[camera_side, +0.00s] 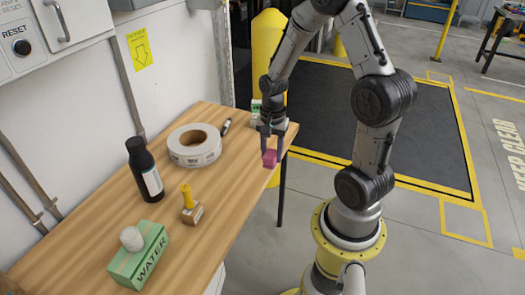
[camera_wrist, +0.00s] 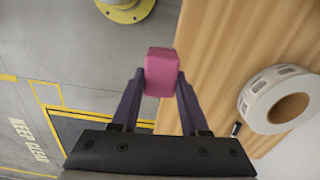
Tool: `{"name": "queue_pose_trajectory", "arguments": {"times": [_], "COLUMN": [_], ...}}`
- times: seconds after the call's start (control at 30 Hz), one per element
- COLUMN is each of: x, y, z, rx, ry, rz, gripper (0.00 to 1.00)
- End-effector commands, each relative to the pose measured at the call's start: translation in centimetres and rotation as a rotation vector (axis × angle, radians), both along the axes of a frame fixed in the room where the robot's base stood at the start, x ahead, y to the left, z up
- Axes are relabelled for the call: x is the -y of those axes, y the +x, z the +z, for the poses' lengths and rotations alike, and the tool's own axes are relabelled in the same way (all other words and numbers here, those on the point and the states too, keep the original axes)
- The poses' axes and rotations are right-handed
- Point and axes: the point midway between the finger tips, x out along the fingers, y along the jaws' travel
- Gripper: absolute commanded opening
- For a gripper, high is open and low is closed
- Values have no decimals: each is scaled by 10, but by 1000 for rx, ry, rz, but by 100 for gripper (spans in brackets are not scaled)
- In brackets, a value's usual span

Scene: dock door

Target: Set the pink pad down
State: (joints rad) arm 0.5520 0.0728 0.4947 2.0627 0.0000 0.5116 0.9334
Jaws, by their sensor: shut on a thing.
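The pink pad (camera_side: 270,158) is a small block held between the fingers of my gripper (camera_side: 270,145). In the wrist view the pad (camera_wrist: 161,70) sits between the two dark fingertips, which touch its sides. My gripper points down at the right edge of the wooden table (camera_side: 225,200), near its far right corner. In the wrist view the table's edge (camera_wrist: 190,50) runs close beside and behind the pad. The pad looks raised above the table top, but I cannot tell the gap exactly.
A white label roll (camera_side: 195,146), a black marker (camera_side: 226,126), a black bottle (camera_side: 145,170), a yellow-handled stamp (camera_side: 191,207) and a green WATER box (camera_side: 140,256) stand on the table. A green-white item (camera_side: 257,112) is partly hidden behind my gripper. The front right table strip is clear.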

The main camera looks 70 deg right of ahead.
Motion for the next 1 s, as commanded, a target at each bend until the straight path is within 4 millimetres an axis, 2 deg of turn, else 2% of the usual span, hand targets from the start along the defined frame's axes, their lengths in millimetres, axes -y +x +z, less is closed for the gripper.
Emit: {"name": "queue_pose_trajectory", "arguments": {"times": [0.27, 0.37, 0.43, 0.53, 0.7, 0.83, 1.0], "x": [-12, -23, -33, -50, -74, -88, -91], "y": [-5, 6, 21, 51, 90, 114, 131], "z": [1, -4, -9, -15, -22, -24, -22], "rx": [-7, -18, -20, -19, -16, -9, 1], "ry": [4, 10, 10, 11, 11, 7, -1], "rz": [25, 77, 140, 346, 730, 1015, 1287], "gripper": [0, 0, 0, 0, 0, 0, 0]}}
